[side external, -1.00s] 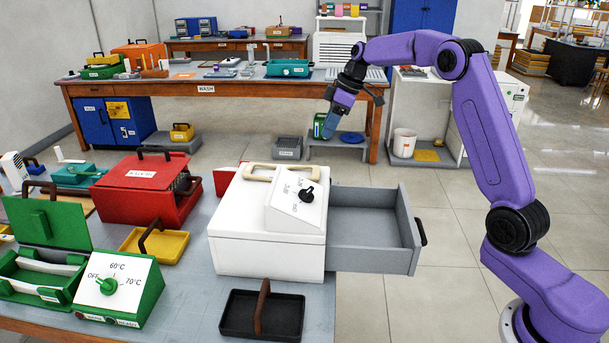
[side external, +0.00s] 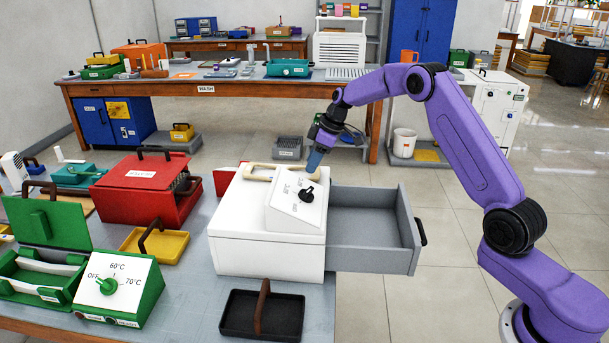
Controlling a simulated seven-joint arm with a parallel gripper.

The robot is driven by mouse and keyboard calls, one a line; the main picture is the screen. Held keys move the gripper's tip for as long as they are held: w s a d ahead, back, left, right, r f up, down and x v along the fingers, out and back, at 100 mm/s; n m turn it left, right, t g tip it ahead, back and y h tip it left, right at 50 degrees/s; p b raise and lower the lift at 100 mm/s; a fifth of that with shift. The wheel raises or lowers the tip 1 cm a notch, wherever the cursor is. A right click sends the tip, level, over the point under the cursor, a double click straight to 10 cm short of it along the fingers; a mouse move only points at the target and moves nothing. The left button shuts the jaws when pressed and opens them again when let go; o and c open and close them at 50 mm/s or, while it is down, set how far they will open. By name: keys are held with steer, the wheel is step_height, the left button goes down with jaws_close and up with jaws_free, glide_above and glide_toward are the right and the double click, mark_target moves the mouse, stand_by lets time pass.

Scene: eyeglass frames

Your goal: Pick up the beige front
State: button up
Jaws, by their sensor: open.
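A beige bar-shaped piece (side external: 262,170) lies along the back of the top of the white box (side external: 265,252); I take it for the beige front, but its shape is too small to be sure. My gripper (side external: 314,164) is open and points down at the right end of this piece, close above or just behind it. I cannot tell if they touch. The gripper hides part of the piece's right end.
The box has a sloped dial panel (side external: 290,208) and an open, empty grey drawer (side external: 365,235) to the right. A red case (side external: 140,195), yellow tray (side external: 170,247), green heater (side external: 125,290) and black tray (side external: 238,314) stand around it.

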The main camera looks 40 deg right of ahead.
steer(key=shift+x, duration=2.6)
steer(key=shift+a, duration=0.1)
jaws_close()
